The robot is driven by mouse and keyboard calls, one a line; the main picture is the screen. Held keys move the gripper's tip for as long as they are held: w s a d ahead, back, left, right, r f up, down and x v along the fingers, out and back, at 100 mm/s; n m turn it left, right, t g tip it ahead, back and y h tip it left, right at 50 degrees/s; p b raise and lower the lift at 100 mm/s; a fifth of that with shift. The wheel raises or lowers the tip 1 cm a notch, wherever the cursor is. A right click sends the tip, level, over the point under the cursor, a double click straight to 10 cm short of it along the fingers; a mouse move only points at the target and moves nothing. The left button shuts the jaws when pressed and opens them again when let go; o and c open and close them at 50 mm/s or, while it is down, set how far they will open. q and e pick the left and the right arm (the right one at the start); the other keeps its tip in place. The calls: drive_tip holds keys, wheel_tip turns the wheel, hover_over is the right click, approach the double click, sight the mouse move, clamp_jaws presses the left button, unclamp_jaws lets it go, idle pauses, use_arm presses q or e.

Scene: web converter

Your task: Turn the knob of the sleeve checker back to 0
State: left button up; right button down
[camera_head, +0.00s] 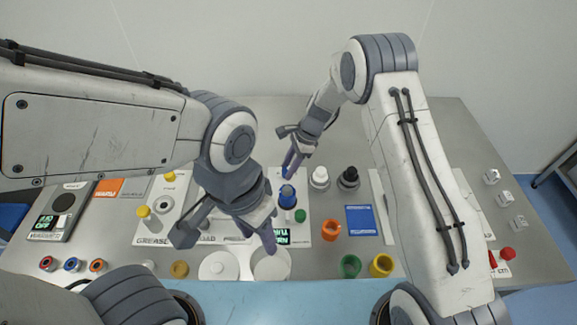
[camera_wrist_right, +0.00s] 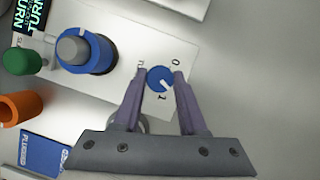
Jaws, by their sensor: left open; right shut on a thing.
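The knob (camera_wrist_right: 159,79) of the sleeve checker is a small round blue dial with a white pointer mark. It sits on a white plate (camera_wrist_right: 118,88) printed with 0, 1 and another mark that is partly hidden. The pointer faces down and right in the right wrist view, nearer the 1 than the 0. My right gripper (camera_wrist_right: 161,74) is shut on the knob, one finger on each side. In the head view my right gripper (camera_head: 293,160) reaches down behind the blue ring (camera_head: 287,196). My left gripper (camera_head: 226,240) is open and empty over the front left of the table.
A blue ring with a grey plug (camera_wrist_right: 73,48) stands on the same plate. A green cap (camera_wrist_right: 24,61), an orange ring (camera_wrist_right: 18,106) and a blue card (camera_wrist_right: 42,152) lie nearby. White and black fittings (camera_head: 348,178) stand right of my right gripper.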

drive_tip(key=n, duration=0.2)
drive_tip(key=n+g+h, duration=0.1)
drive_tip(key=n, duration=0.1)
drive_tip(key=shift+w+n+g+b, duration=0.15)
drive_tip(key=shift+n+g+b, duration=0.15)
drive_tip(key=shift+n+b, duration=0.1)
drive_tip(key=n+g+h+b, duration=0.1)
drive_tip(key=n, duration=0.3)
drive_tip(key=shift+a, duration=0.15)
drive_tip(key=n+h, duration=0.1)
drive_tip(key=n, duration=0.1)
drive_tip(key=n+h+b, duration=0.1)
drive_tip(key=n, duration=0.2)
drive_tip(key=shift+w+a+g, duration=0.1)
drive_tip(key=shift+g, duration=0.2)
drive_tip(key=shift+a+n+h+b, duration=0.1)
drive_tip(key=shift+n+h+b, duration=0.5)
drive_tip(key=shift+n, duration=1.5)
drive_tip(key=shift+c, duration=2.3)
unclamp_jaws()
